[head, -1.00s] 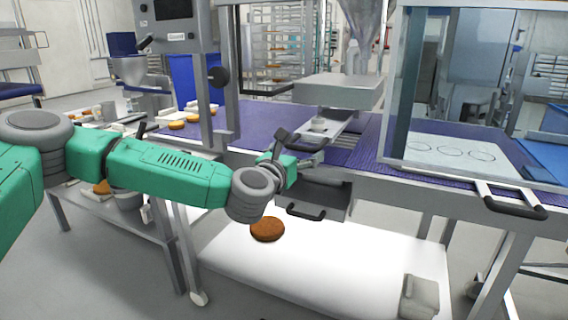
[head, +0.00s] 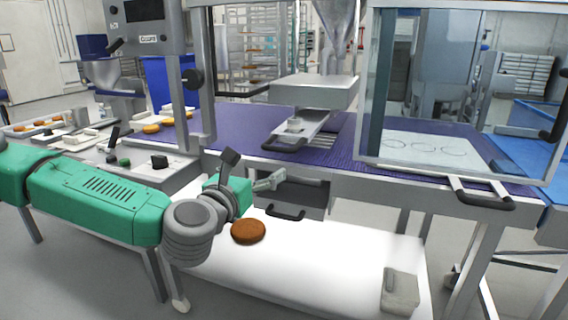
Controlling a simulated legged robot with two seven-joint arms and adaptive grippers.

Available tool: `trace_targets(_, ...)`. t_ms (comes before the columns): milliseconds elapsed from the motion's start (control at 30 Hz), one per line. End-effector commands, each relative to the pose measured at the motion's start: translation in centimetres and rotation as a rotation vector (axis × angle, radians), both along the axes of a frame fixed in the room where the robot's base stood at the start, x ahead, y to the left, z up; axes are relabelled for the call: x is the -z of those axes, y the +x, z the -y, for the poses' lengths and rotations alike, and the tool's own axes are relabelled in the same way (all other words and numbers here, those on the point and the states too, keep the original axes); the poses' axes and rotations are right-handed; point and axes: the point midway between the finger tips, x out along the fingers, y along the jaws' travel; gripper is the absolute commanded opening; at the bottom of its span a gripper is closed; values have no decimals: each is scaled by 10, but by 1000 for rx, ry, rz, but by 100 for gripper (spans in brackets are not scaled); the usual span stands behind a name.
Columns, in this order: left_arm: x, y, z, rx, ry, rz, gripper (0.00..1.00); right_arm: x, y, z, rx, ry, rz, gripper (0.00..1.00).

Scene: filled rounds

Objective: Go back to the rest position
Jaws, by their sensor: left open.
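My left arm comes in from the left in the head view, green with grey joints. My left gripper (head: 254,172) is open and empty, in front of the machine's front edge and above the white lower surface. One dark finger points up and a lighter one points right toward the drawer. My right gripper does not show.
A brown round (head: 248,231) lies on the white lower surface (head: 330,270), just below my left wrist. A grey drawer with a black handle (head: 286,214) hangs under the purple belt (head: 250,118). More rounds (head: 152,128) lie at the back left. A grey box (head: 400,290) stands at the lower right.

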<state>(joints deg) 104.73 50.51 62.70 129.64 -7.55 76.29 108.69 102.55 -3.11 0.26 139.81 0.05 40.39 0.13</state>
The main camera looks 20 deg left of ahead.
Motion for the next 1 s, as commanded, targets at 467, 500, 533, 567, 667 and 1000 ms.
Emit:
trace_targets(467, 157, -74, 103, 438, 701, -221, 90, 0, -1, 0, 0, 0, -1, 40)
trace_targets(500, 181, -92, 112, 520, 817, -240, 90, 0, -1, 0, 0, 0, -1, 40)
trace_targets(533, 198, -106, 117, 583, 905, -251, 90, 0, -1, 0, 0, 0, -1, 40)
trace_targets(567, 216, -121, 120, 649, 993, -260, 90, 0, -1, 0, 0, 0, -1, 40)
trace_targets(667, 272, -173, 121, 889, 1287, -271, 90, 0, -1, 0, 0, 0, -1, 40)
trace_targets(1000, 384, -335, 13, 1846, 2130, -57, 90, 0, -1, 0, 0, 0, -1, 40)
